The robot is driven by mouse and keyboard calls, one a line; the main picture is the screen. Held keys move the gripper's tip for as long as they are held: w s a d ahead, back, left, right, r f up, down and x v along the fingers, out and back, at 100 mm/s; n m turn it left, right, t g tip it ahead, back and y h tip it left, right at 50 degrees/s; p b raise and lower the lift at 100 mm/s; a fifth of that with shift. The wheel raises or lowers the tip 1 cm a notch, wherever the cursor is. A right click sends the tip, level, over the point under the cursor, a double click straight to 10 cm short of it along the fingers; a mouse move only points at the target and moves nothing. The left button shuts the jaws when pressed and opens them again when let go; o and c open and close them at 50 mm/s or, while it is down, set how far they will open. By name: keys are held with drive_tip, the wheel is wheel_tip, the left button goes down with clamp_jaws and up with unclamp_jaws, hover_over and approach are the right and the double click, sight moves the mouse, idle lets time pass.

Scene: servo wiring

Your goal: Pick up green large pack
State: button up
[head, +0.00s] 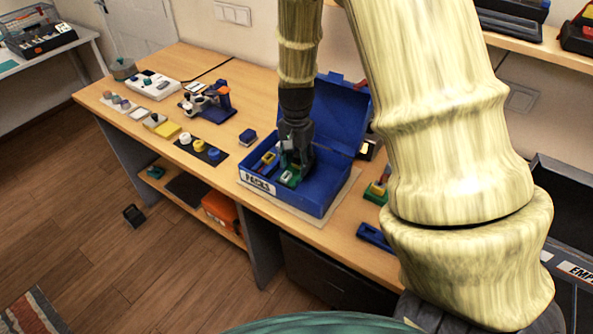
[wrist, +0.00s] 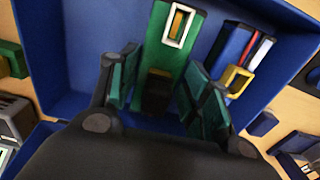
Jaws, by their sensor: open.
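The green large pack (wrist: 178,60) stands in the open blue box labelled PACKS (head: 258,184). It has a white-framed window with an orange strip on its face. In the head view the green pack (head: 290,179) is partly hidden below my gripper. My gripper (head: 292,160) reaches down into the box. In the wrist view its two teal-padded fingers (wrist: 160,90) are apart, one on each side of the green pack. I cannot tell whether either pad touches it. A blue pack (wrist: 236,52) with a yellow part is to the right of the fingers.
The box's raised lid (head: 335,112) stands behind my gripper. Another green pack (head: 377,190) lies on the bench right of the box. A small blue block (head: 247,137) and a black mat with knobs (head: 201,151) are to the left.

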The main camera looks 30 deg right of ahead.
clamp_jaws()
drive_tip(key=shift+r, duration=0.15)
